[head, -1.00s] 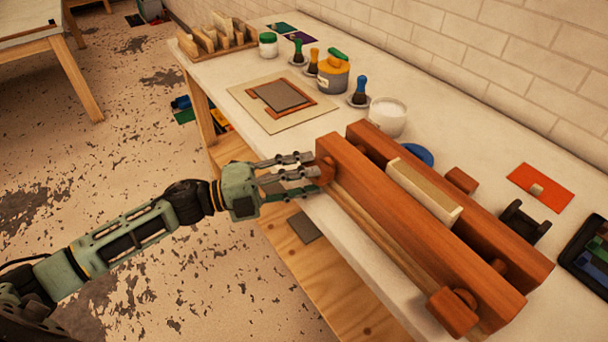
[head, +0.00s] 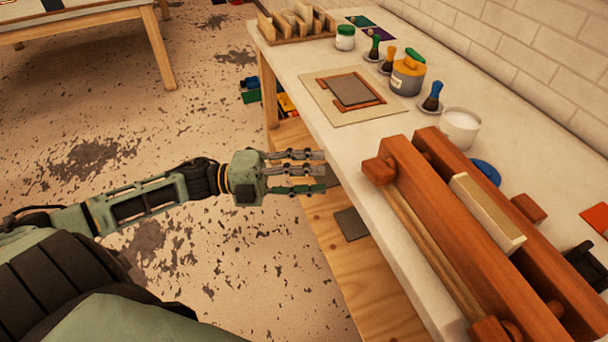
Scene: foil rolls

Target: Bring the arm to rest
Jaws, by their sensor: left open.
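My left arm comes in from the left in the head view. Its gripper (head: 297,172) is open and empty, with its fingers pointing right. It hangs in front of the workbench (head: 330,60), off the near edge, and touches nothing I can see. A large wooden clamp-like press (head: 440,215) with two long reddish beams lies on the bench to the right of the gripper, with a gap between them. My right gripper does not show.
On the bench stand a grey plate on a board (head: 329,108), a yellow-and-grey jar (head: 407,78), a white pot (head: 459,129) and a wooden rack (head: 290,27). A plywood lower shelf (head: 370,280) lies below. The floor left of the bench is open. Another table (head: 90,24) stands far left.

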